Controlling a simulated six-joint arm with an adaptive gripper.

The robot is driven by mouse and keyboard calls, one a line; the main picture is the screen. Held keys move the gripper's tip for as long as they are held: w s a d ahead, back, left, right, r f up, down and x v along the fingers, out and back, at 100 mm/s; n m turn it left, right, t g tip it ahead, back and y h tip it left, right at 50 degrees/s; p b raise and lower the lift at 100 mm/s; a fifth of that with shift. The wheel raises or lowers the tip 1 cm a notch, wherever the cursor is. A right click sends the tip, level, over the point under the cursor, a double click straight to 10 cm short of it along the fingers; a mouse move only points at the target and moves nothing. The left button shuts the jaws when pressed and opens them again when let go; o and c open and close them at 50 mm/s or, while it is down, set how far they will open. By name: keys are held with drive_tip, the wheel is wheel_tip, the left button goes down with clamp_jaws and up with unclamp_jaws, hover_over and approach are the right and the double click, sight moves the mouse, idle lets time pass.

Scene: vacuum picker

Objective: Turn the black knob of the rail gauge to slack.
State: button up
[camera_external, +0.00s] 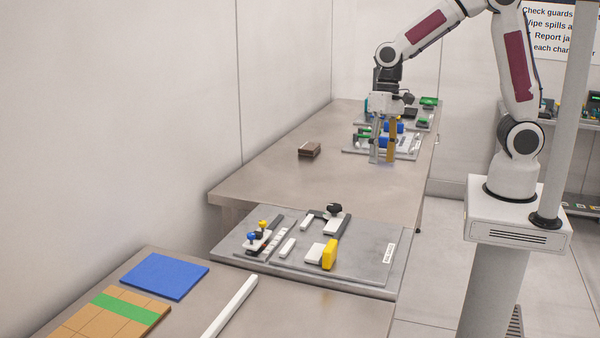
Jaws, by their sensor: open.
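A black knob (335,209) stands on a white block at the back of this plate, beside a short rail-like piece (317,214). I take this for the rail gauge's knob; its setting marks are too small to read. My gripper (383,160) is far behind it, pointing down over the fixtures at the far end of the bench. Its fingers are apart, and I see nothing held between them. The gripper is well away from the knob.
The near plate also carries a yellow block (329,254) and a small unit with blue and yellow knobs (259,240). A brown block (309,149) lies mid-bench. A blue mat (164,276) and a white bar (230,306) lie on the front table. The middle bench is mostly clear.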

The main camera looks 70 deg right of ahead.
drive_tip(key=w+a+f+m+y, duration=0.1)
drive_tip(key=w+a+f+m, duration=0.4)
drive_tip(key=w, duration=0.1)
drive_tip(key=m+y, duration=0.1)
drive_tip(key=m, duration=0.6)
approach(335, 205)
drive_tip(key=shift+f, duration=0.2)
drive_tip(key=shift+x, duration=3.75)
drive_tip(key=c, duration=1.1)
